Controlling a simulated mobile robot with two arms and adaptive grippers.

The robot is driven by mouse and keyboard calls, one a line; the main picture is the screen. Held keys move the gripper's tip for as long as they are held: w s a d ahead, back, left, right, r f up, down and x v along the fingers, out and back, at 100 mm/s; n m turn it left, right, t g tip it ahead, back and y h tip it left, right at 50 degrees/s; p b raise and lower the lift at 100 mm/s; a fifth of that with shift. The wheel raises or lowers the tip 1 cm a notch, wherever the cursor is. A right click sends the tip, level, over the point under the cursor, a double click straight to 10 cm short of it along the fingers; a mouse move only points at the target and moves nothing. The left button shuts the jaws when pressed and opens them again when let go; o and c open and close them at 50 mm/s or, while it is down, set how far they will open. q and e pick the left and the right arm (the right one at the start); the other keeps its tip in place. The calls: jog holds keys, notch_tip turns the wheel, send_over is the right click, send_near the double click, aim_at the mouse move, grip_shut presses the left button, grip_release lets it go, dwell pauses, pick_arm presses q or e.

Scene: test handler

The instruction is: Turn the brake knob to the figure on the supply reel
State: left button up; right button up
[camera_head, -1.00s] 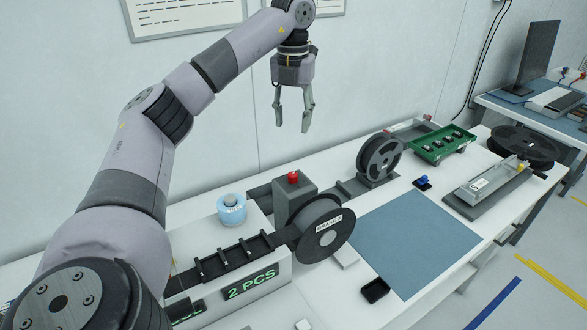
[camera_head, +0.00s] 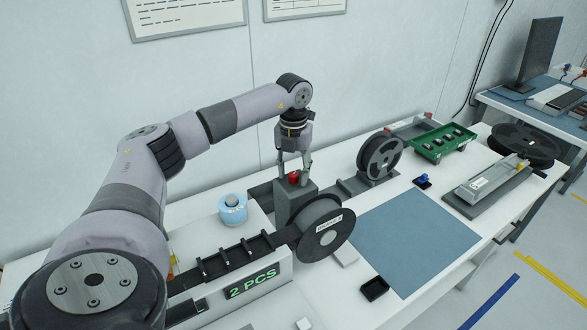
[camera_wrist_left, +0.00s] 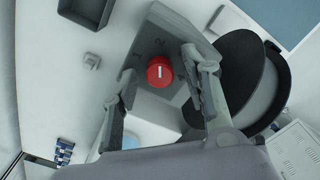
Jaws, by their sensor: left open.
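The red brake knob (camera_head: 294,178) sits on top of a grey block (camera_head: 296,200) beside the supply reel (camera_head: 322,235). The reel carries a white label whose text is too small to read. In the left wrist view the knob (camera_wrist_left: 160,71) shows a white pointer line, with faint marks on the block around it. My left gripper (camera_head: 294,174) points down at the knob, its fingers on either side of it. In the left wrist view the fingers (camera_wrist_left: 160,80) are apart and the knob appears between and beyond them; contact cannot be told. My right gripper is not in view.
A second reel (camera_head: 380,156) stands behind to the right. A blue mat (camera_head: 415,235) lies bare on the table. A green tray (camera_head: 440,145) with several parts, a blue-white roll (camera_head: 232,209) and a "2 PCS" display (camera_head: 252,284) are nearby.

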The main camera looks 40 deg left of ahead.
pick_arm(q)
jog(key=shift+c, duration=0.3)
grip_shut()
dwell(0.3)
